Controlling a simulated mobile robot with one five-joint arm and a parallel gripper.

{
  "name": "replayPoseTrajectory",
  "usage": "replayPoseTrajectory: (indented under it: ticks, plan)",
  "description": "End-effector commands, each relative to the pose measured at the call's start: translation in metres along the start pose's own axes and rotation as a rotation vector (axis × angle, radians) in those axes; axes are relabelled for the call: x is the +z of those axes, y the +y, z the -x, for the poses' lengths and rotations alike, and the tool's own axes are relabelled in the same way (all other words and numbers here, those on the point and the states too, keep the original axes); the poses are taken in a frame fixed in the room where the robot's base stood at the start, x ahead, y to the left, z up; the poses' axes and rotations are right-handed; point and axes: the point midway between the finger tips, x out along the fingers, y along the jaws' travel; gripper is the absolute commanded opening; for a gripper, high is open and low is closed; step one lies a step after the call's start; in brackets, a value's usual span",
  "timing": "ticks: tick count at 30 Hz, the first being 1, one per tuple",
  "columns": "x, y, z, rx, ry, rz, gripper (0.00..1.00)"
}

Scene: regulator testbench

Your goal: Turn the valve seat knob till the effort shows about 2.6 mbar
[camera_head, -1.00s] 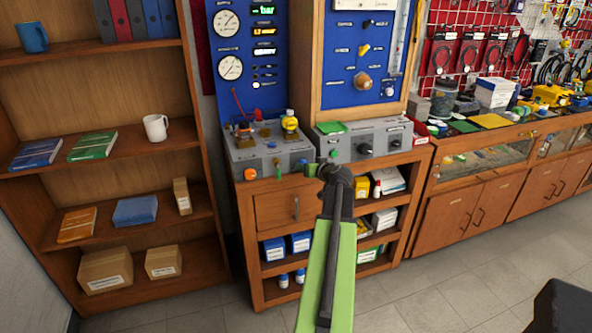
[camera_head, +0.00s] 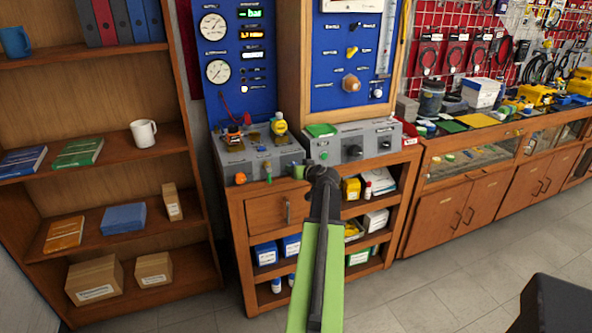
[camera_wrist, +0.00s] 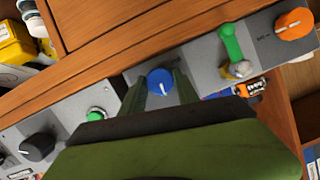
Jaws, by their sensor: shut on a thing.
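A blue knob with a white pointer line (camera_wrist: 160,82) sits on the grey bench panel in the wrist view. My gripper (camera_wrist: 161,86) has a finger on each side of it and is shut on it. The knob's label is not visible, so I cannot confirm it is the valve seat knob. In the head view my gripper (camera_head: 300,171) is at the front face of the grey bench box (camera_head: 232,162), and the knob is hidden there. The digital displays (camera_head: 252,34) on the blue panel glow green, orange and white; their figures are too small to read.
A green lever (camera_wrist: 231,45) and an orange knob (camera_wrist: 294,23) are right of the blue knob in the wrist view. A green button (camera_wrist: 96,114) and a black knob (camera_wrist: 38,147) are to its left. A wooden drawer (camera_head: 268,214) lies below the bench box.

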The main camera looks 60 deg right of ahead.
Motion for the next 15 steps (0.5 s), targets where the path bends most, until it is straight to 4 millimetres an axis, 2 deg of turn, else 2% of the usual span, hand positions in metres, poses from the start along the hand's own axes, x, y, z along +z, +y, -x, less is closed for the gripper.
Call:
replayPoseTrajectory:
  ticks: [8, 15]
  plan:
    - [0.0017, 0.0014, -0.0011, -0.029, -0.002, -0.063, 0.0]
    - [0.0031, 0.0033, -0.0019, -0.095, -0.002, -0.222, 0.0]
